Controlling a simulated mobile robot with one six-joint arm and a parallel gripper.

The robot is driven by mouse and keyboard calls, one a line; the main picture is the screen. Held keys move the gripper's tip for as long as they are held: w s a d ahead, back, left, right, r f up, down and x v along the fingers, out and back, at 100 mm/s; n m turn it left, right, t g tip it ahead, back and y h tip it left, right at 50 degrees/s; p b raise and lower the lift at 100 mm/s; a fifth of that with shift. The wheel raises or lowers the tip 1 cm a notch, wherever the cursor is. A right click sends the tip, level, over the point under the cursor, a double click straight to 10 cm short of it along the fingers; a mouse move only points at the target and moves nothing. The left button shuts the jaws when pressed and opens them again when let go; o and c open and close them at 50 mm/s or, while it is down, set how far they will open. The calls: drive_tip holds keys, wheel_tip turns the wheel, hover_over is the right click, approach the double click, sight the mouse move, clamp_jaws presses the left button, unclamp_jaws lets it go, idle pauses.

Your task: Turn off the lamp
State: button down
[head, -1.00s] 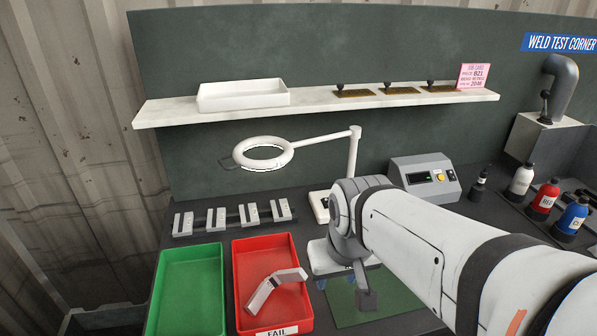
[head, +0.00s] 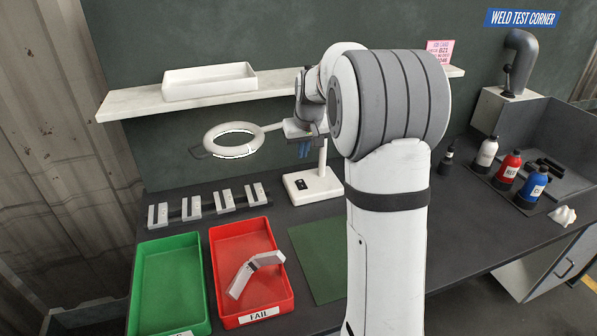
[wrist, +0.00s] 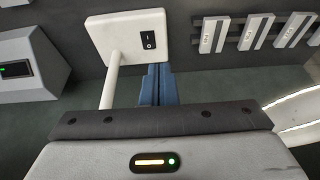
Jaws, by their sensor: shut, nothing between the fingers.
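The lamp is a white ring magnifier lamp (head: 234,140) on an arm, with a white post and a square white base (head: 313,186) on the dark bench. A black rocker switch (head: 300,184) sits on the base; the wrist view shows the switch (wrist: 149,40) with its marks. The ring's underside shows bright. My gripper (head: 304,150) is shut and empty, with blue fingers. It is above the base, beside the post and apart from the switch. In the wrist view the fingers (wrist: 156,72) point toward the base, just short of the switch in the picture.
Sample plates (head: 192,209) in a rack lie left of the base. A green tray (head: 170,285) and a red FAIL tray (head: 215,275) holding a bent metal piece (head: 257,270) stand in front. A shelf (head: 130,104) is behind. Bottles (head: 508,168) stand at the right.

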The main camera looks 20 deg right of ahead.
sight(301, 180)
drive_tip(key=w+d+f, duration=0.3)
drive_tip(key=w, duration=0.3)
drive_tip(key=shift+d, duration=0.1)
drive_tip(key=p+x, duration=0.1)
drive_tip(key=x, duration=0.3)
drive_tip(key=p+x, duration=0.1)
drive_tip(key=x, duration=0.4)
drive_tip(key=p+x, duration=0.1)
drive_tip(key=x, duration=0.3)
drive_tip(key=shift+s+f, duration=0.15)
drive_tip(key=shift+f, duration=0.3)
